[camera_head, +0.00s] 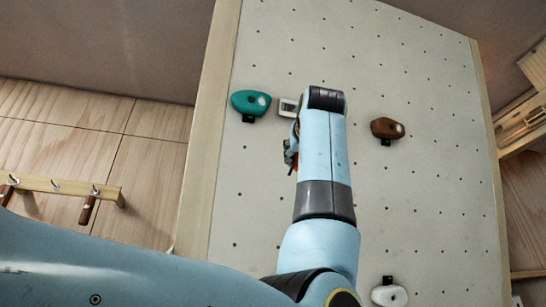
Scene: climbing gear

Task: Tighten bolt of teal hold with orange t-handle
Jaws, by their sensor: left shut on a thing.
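The teal hold (250,103) is on the upper left of the grey climbing panel, with a pale spot on its right side and a small black piece below it. My left gripper (291,150) is right of and below the teal hold, apart from it in the picture and mostly hidden behind my own forearm. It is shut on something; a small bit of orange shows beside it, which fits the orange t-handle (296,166). The handle's shaft and tip are hidden. My right gripper is out of view.
A brown hold (387,128) is farther right and a white hold (389,295) is low on the panel. A wooden hook rail (60,188) with a brown-handled tool (88,209) is at left.

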